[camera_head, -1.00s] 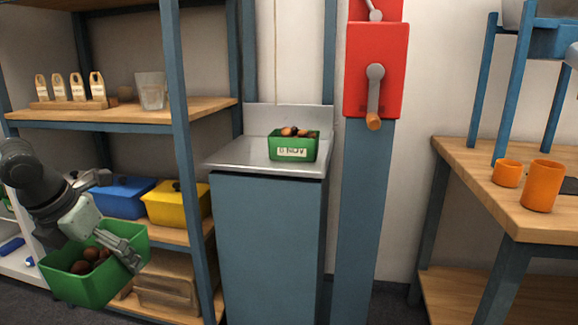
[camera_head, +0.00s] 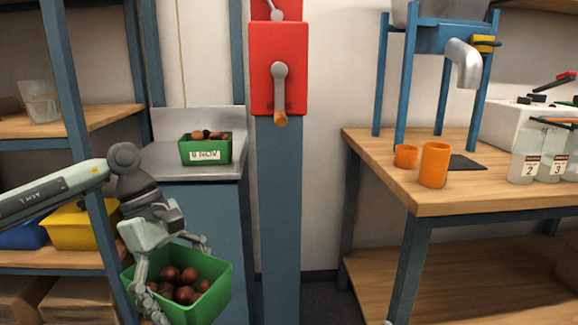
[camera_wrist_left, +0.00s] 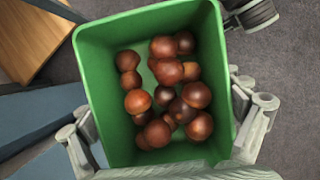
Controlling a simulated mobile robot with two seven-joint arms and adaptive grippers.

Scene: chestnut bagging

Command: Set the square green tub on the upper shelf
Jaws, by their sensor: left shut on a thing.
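A green tub (camera_head: 216,291) holding several brown chestnuts is in my left gripper (camera_head: 180,279). The gripper's fingers grip it from opposite sides, and the tub hangs in the air, slightly tilted, in front of the grey cabinet. In the left wrist view the tub (camera_wrist_left: 104,88) looks roughly square, with chestnuts on its floor. The upper shelf (camera_head: 100,116) of the rack is at the left, partly cut off by the picture edge. A smaller green tub labelled 8 NOV (camera_head: 206,155) stands on the metal-topped cabinet. My right gripper is not in view.
A yellow tub (camera_head: 75,228) and a blue tub (camera_head: 24,236) are on the shelf below. A blue rack post (camera_head: 78,130) and a red crank box (camera_head: 279,65) stand nearby. A wooden bench (camera_head: 470,195) is at the right.

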